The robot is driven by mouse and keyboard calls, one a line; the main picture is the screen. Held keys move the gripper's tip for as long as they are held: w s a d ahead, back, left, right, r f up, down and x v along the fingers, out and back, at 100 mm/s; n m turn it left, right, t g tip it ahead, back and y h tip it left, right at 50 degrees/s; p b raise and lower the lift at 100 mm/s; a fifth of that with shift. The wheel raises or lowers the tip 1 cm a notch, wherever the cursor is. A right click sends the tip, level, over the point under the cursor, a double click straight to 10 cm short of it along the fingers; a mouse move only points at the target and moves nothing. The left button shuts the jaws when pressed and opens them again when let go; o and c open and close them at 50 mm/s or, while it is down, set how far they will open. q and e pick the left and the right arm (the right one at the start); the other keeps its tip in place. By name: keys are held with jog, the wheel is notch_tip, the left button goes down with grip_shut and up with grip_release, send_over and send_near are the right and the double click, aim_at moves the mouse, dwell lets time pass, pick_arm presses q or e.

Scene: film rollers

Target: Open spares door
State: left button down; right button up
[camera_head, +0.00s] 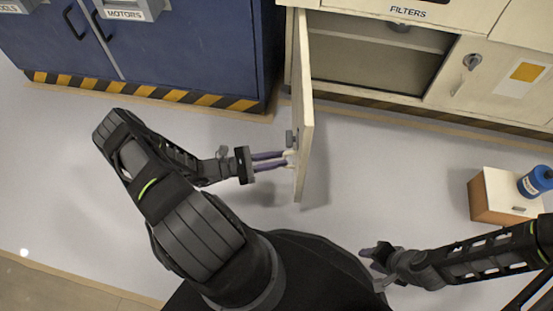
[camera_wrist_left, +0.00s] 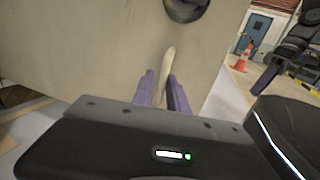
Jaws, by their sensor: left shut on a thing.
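The cream cabinet door (camera_head: 302,110) stands swung open, seen nearly edge-on in the head view. Its face (camera_wrist_left: 100,45) fills much of the left wrist view, with a dark round fitting (camera_wrist_left: 186,6) at the top. My left gripper (camera_head: 286,160) has its purple fingers at the door's outer face. In the left wrist view the fingers (camera_wrist_left: 163,90) are shut on a pale upright handle (camera_wrist_left: 168,62). The cabinet opening (camera_head: 375,60) shows a shelf and no objects that I can make out. My right gripper (camera_head: 372,254) is low at the right, away from the door; its jaw state is unclear.
A blue cabinet (camera_head: 190,45) stands left of the door. A closed cream door (camera_head: 485,80) with a lock is at right. The floor before the opening is clear.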

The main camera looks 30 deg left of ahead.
pick_arm(q)
jog(key=shift+w+a+r+y, duration=0.1)
jog(key=shift+w+a+y, duration=0.2)
jog(key=shift+w+a, duration=0.35)
jog(key=c, duration=1.5)
grip_release()
jog(key=shift+s+d, duration=0.15)
jog(key=p+v, duration=0.1)
jog(key=v, duration=0.6)
jog(key=shift+s, duration=0.35)
